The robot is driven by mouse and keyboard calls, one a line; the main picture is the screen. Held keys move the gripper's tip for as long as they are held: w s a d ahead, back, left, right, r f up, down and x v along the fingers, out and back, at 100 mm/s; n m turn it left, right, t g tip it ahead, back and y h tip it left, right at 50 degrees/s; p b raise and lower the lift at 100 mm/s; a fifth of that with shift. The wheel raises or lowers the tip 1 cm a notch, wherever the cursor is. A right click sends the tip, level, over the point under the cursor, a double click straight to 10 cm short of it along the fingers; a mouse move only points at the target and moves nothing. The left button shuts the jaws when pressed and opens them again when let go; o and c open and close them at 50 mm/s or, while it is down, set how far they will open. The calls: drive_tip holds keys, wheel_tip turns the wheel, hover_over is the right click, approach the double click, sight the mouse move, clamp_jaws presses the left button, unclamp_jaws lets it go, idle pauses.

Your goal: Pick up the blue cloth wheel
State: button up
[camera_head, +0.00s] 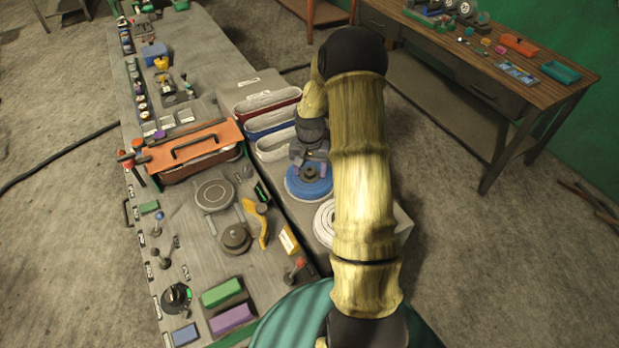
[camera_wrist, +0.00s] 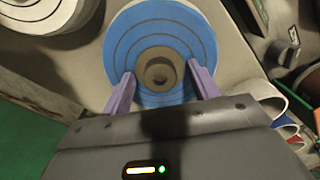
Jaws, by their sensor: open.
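The blue cloth wheel (camera_head: 296,186) is a round blue disc with dark stitched rings and a grey-brown hub. It lies flat on a light shelf beside the workbench, and it also shows in the wrist view (camera_wrist: 127,40). My gripper (camera_head: 308,162) is over its far side in the head view. In the wrist view my gripper (camera_wrist: 163,80) is open, its two purple fingers apart over the near part of the disc, one on each side of the hub. I cannot tell whether the fingers touch the wheel. Nothing is held.
A white wheel (camera_head: 322,222) lies next to the blue one, partly behind my arm. Open bins (camera_head: 275,145) stand just beyond it. The workbench (camera_head: 200,262) at left holds a red-orange lidded box (camera_head: 190,150), knobs and coloured blocks. A wooden table (camera_head: 470,62) stands at right.

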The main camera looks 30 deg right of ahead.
sight(309, 171)
drive_tip(key=c, duration=1.2)
drive_tip(key=shift+r, duration=0.15)
wheel_tip(309, 171, up, 10)
drive_tip(key=b, duration=0.3)
drive_tip(key=shift+b, duration=0.35)
drive_tip(key=shift+a, duration=0.1)
